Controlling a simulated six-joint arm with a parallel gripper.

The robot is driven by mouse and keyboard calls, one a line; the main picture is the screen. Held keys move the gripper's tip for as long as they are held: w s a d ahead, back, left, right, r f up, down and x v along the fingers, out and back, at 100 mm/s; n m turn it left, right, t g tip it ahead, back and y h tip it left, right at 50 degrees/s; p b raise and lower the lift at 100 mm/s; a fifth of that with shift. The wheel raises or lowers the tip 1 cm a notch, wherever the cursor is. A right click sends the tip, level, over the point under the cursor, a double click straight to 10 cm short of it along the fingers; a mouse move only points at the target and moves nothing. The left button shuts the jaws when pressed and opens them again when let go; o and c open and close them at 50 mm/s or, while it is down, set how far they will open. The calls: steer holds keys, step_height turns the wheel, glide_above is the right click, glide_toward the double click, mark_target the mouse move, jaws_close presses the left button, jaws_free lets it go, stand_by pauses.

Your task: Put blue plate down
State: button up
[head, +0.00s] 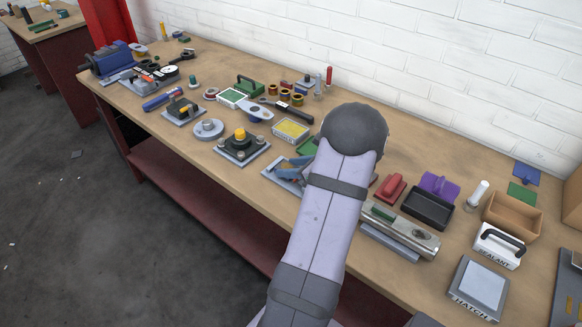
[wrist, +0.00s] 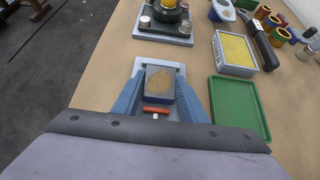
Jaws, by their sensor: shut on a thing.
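My gripper (wrist: 160,101) has blue fingers and is shut on a small blue plate (wrist: 160,97), which shows a dark blue edge and a worn tan face in the wrist view. An orange-red bar (wrist: 156,111) shows at its near edge. The plate is over a light grey base (wrist: 147,64); whether it touches the base cannot be told. In the head view my gripper (head: 291,170) is low over the same grey base (head: 272,176) near the front of the bench, partly hidden by my arm.
A green tray (wrist: 238,105) lies close to the right of my gripper, with a yellow-topped box (wrist: 235,52) beyond it. A black fixture with a yellow knob (head: 240,136) stands to the left. Red, purple and black items crowd the right.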

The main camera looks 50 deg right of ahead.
steer(key=o, duration=1.5)
steer(key=shift+b+v, duration=0.45)
steer(key=shift+v, duration=3.2)
jaws_close()
